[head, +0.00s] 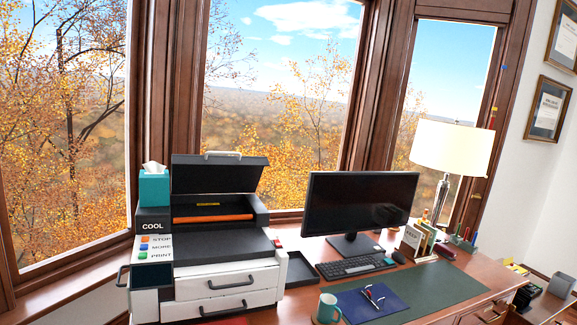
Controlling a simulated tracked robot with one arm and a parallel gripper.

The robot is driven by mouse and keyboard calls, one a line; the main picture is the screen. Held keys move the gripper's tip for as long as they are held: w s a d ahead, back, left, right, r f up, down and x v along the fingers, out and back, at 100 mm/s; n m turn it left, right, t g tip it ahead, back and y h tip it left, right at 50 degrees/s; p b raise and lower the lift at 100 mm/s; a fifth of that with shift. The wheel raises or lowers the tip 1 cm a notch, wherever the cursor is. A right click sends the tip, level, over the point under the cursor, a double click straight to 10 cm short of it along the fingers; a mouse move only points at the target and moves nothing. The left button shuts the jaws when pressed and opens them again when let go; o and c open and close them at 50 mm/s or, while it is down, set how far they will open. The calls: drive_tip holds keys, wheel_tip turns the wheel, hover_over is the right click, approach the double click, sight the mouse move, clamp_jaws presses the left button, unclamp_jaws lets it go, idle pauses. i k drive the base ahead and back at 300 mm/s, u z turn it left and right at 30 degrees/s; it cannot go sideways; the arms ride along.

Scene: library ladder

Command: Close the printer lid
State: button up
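The printer (222,262) stands at the left end of the wooden desk, white with a black top. Its black lid (219,176) is raised and tilted back, with a light handle (222,154) along its top edge. An orange roller (213,218) shows in the open bay below the lid. Labelled buttons for stop, more and print are on the printer's left side. My gripper is not in view.
A lamp (451,150) stands farther right. Windows are behind the desk.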

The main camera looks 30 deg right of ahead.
sight(206, 174)
drive_tip(key=z, duration=0.8)
drive_tip(key=i, duration=2.35)
drive_tip(key=u, duration=0.5)
